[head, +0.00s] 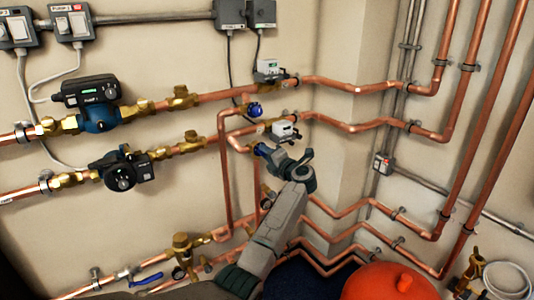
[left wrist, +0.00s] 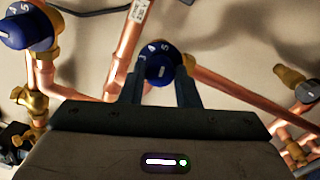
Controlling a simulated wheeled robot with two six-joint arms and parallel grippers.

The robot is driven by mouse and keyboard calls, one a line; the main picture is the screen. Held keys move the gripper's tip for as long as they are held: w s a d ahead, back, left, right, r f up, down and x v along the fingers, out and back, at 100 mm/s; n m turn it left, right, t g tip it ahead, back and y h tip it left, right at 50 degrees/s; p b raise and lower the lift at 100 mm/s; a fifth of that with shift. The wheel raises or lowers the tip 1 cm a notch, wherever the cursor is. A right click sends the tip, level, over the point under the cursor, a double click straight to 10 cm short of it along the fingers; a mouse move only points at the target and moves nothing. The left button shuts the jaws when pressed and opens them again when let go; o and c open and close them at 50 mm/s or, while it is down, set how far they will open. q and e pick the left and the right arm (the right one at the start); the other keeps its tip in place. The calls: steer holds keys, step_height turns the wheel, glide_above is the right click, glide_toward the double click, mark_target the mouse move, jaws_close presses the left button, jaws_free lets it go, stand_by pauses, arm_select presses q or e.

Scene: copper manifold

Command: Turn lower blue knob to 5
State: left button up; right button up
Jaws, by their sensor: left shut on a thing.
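The lower blue knob (head: 262,149) sits on the copper pipework just below a small white actuator box. In the left wrist view the knob (left wrist: 160,63) shows white numerals along its top edge, among them what look like 4 and 5, and a white mark on its face. My left gripper (head: 269,154) reaches up from below. Its two fingers (left wrist: 160,88) are shut on the lower knob, one on each side. The upper blue knob (head: 254,109) stands apart above; it also shows at the top left of the left wrist view (left wrist: 26,27). My right gripper is not in view.
Copper pipes run close around my left gripper. A white actuator box (head: 286,131) is just above the held knob. Two pumps (head: 97,112) (head: 122,174) are on the left. A red vessel (head: 388,283) stands at the bottom right.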

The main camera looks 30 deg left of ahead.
arm_select(q)
steer(key=shift+f, duration=0.1)
steer(key=o, duration=1)
steer(key=shift+c, duration=0.2)
steer(key=b+v, duration=0.1)
steer(key=v, duration=1)
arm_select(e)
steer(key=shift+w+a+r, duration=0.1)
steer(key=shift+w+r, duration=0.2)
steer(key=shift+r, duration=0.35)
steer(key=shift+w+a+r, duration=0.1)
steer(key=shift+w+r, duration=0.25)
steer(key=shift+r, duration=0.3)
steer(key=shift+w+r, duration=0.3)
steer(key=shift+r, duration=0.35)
arm_select(q)
steer(key=shift+a, duration=0.1)
